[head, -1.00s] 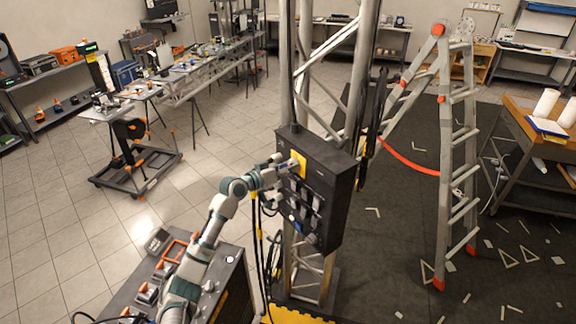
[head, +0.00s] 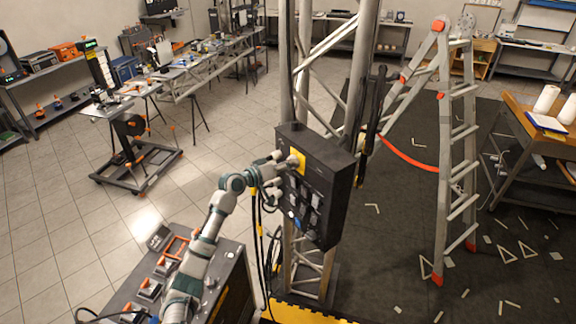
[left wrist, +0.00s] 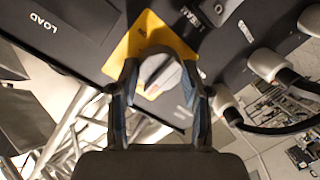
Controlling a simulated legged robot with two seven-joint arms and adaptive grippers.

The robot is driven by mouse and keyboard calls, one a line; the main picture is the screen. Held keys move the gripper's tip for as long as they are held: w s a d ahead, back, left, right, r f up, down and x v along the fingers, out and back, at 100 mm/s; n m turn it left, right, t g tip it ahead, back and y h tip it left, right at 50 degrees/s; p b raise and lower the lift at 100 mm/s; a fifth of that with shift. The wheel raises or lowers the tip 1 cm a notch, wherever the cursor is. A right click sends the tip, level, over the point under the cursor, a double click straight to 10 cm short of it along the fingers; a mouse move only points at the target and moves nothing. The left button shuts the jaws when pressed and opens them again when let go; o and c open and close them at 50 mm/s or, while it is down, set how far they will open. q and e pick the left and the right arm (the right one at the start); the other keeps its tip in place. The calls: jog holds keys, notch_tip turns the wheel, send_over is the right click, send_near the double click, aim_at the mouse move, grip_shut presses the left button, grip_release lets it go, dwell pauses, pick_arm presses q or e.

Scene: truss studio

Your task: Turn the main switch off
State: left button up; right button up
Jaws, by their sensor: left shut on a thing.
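The plate also shows in the head view (head: 298,160), on the front of a black power box (head: 330,165) fixed to the truss. My left gripper (left wrist: 160,85) is shut on the knob, one finger on each side; it also shows in the head view (head: 286,163). In the left wrist view the knob's mark slants. The knob is largely hidden by my gripper in the head view. My right gripper is not in view.
Grey plugs with black cables (left wrist: 270,65) sit close beside the switch on the box. Cables (head: 262,230) hang below the box. A truss tower (head: 305,70) stands behind it, and a ladder (head: 455,150) at the right. A dark case (head: 225,285) stands below my left arm.

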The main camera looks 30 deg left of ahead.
pick_arm(q)
jog(key=o, duration=0.9)
jog(key=shift+a+r, duration=0.15)
jog(key=shift+r, duration=0.15)
jog(key=shift+o, duration=1.2)
jog(key=shift+f, duration=0.1)
jog(key=shift+w+a+f, duration=0.1)
jog(key=shift+f, duration=0.05)
jog(key=v, duration=1.2)
jog(key=shift+f, duration=0.15)
